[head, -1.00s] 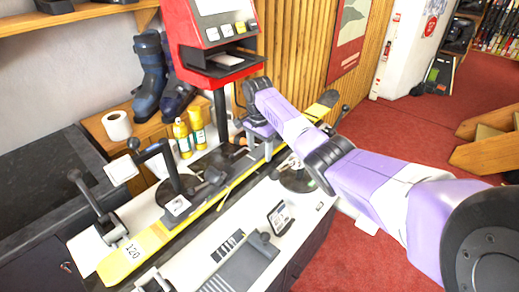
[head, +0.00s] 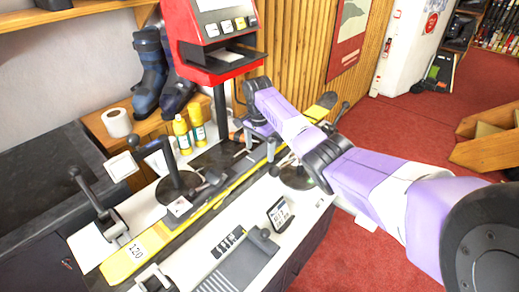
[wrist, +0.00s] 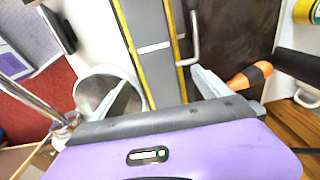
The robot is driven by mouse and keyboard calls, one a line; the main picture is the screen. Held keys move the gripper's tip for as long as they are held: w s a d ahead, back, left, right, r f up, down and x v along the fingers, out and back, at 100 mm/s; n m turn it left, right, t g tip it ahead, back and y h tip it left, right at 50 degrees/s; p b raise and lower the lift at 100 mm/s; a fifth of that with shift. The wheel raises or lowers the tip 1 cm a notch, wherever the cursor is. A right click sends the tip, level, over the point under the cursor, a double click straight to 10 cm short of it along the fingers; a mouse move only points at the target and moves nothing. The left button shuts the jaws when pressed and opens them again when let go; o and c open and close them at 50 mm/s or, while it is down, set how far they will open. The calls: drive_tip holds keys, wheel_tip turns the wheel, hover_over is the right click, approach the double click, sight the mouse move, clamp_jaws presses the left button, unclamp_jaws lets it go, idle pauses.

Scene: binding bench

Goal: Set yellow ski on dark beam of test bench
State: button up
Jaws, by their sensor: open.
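The yellow ski (head: 125,264) lies lengthwise along the test bench in the head view, its near end marked 120 and its far tip (head: 322,106) beyond my gripper. The dark beam (head: 172,223) runs beneath and along it; I cannot tell whether they touch along their whole length. In the wrist view the ski (wrist: 118,25) shows as a yellow-edged strip with a grey middle. My gripper (wrist: 163,92) is open, with one finger on each side of this strip near its middle. In the head view my gripper (head: 262,138) is over the far half of the ski, partly hiding it.
A red machine (head: 212,62) on a post stands behind the bench. Yellow bottles (head: 182,135), ski boots (head: 150,75) and a paper roll (head: 117,123) are at the back. Black levers (head: 97,203) and an orange-handled tool (wrist: 250,75) are close to the ski.

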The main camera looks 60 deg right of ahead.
sight(259, 154)
wheel_tip(259, 154, up, 13)
drive_tip(key=shift+a, duration=0.35)
idle(0.7)
